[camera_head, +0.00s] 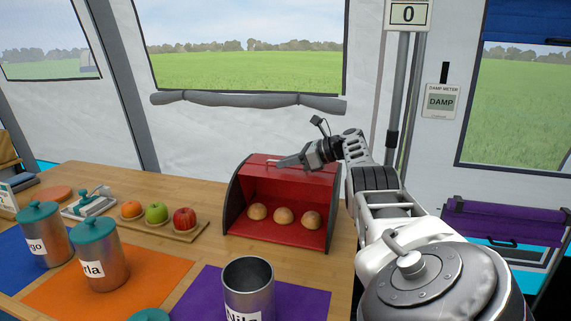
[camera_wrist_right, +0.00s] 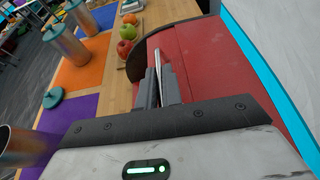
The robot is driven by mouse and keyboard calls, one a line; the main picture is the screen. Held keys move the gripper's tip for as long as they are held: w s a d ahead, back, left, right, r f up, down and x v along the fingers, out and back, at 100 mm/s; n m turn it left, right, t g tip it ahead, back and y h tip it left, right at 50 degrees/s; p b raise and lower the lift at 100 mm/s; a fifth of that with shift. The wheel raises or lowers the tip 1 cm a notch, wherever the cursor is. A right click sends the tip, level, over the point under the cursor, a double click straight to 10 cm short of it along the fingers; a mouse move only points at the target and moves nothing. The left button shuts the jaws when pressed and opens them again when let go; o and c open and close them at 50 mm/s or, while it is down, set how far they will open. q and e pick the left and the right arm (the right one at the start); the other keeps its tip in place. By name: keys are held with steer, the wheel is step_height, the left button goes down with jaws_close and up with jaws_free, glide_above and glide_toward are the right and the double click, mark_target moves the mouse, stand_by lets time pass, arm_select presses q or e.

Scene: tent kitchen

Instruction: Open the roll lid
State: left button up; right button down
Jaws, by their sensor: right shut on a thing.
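The bread box (camera_head: 233,205) stands on the table with its front open. Its red roll lid (camera_head: 258,162) is rolled up to the top, and it also shows as red slats in the right wrist view (camera_wrist_right: 215,65). Three bread rolls (camera_head: 284,215) lie inside. My right gripper (camera_head: 284,162) is at the top front edge of the box. Its fingers (camera_wrist_right: 158,85) are shut on the thin silver handle bar (camera_wrist_right: 157,62) of the lid. My left gripper is not in view.
A wooden board (camera_head: 190,233) with an orange and two apples is left of the box. An open metal canister (camera_head: 248,285) stands in front on a purple mat (camera_head: 307,303). Lidded canisters (camera_head: 100,265) stand at the left. The tent wall is behind.

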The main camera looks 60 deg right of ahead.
steer(key=shift+s+f, duration=0.1)
steer(key=shift+f, duration=0.05)
steer(key=c, duration=1.6)
jaws_free()
steer(key=shift+o, duration=0.2)
steer(key=shift+s+d+r+p, duration=0.15)
steer(key=shift+s+r+p, duration=0.15)
steer(key=shift+s+p, duration=0.15)
steer(key=p+v, duration=0.1)
steer(key=v, duration=1.4)
